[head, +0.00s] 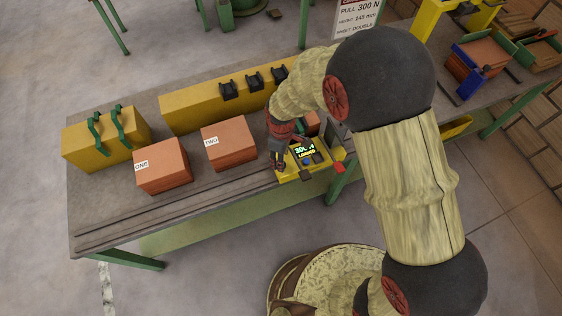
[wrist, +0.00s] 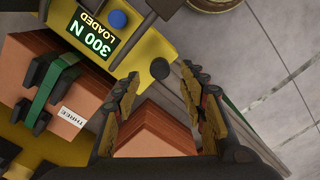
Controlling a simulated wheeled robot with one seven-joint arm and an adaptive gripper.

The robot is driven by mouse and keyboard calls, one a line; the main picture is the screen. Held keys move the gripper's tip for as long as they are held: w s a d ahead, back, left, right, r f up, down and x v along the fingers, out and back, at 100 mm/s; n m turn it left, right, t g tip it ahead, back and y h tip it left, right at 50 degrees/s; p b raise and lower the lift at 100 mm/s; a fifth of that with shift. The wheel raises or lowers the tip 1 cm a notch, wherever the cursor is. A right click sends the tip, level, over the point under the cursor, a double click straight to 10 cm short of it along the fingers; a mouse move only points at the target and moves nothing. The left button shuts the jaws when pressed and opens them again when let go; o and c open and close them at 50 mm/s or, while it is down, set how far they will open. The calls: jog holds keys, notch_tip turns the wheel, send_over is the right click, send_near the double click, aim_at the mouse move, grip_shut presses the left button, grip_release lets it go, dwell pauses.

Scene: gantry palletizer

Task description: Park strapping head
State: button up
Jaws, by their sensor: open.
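The strapping head, a yellow tool (head: 290,175) with a lit display reading "300 N LOADED", sits at the bench's front edge, right of stack TWO (head: 229,143). It also fills the top of the wrist view (wrist: 147,42), with a blue button and a dark round knob. My gripper (head: 278,158) is at the tool's left end. In the wrist view my gripper (wrist: 160,76) is open, its fingertips either side of the knob end; contact cannot be told. Stack THREE (wrist: 85,88), with a green strap across it, lies beside the tool; the arm mostly hides it in the head view.
Stack ONE (head: 162,165) stands left on the bench (head: 105,215). Behind are a yellow block with green hooks (head: 92,147) and a long yellow block with black brackets (head: 190,107). A sign (head: 352,18) reads "PULL 300 N". Strapped stacks (head: 480,62) stand at the back right.

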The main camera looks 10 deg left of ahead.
jog(key=shift+f, duration=2.05)
jog(key=shift+c, duration=0.2)
grip_shut()
